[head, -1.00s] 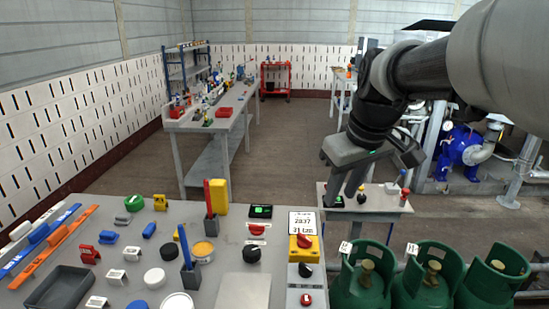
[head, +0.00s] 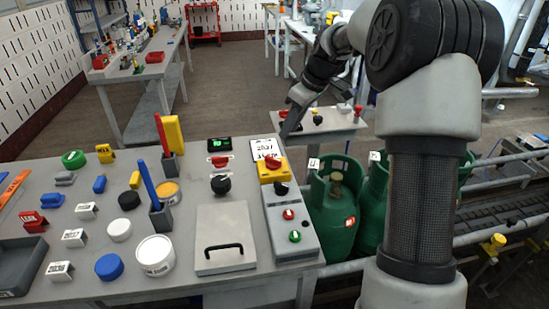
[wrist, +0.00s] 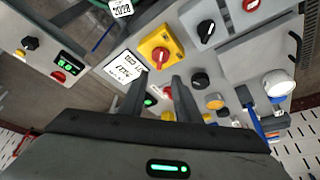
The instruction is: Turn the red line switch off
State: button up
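A yellow switch box (head: 266,178) with a red rotary handle (head: 273,162) sits at the far end of a grey control panel on the bench. In the wrist view the yellow box (wrist: 175,40) and its red handle (wrist: 158,56) show clearly, just beyond my fingertips. My gripper (wrist: 160,76) is open, its two fingers apart with nothing between them. In the head view my gripper (head: 288,132) hangs near the bench's far edge, close to the white label card and apart from the handle.
The grey panel (head: 270,215) also carries a black knob (head: 281,188), a small red knob (head: 288,214) and a green button (head: 295,236). A white card (head: 262,149) lies beside the yellow box. Green gas cylinders (head: 335,210) stand right of the bench.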

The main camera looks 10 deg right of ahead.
aim_at(274, 158)
jog(key=b+x, duration=0.2)
jog(key=x, duration=1.1)
jog(key=shift+w+a+f, duration=0.1)
jog(key=shift+a+f, duration=0.05)
jog(key=shift+f, duration=0.2)
jog(key=shift+c, duration=0.2)
grip_shut()
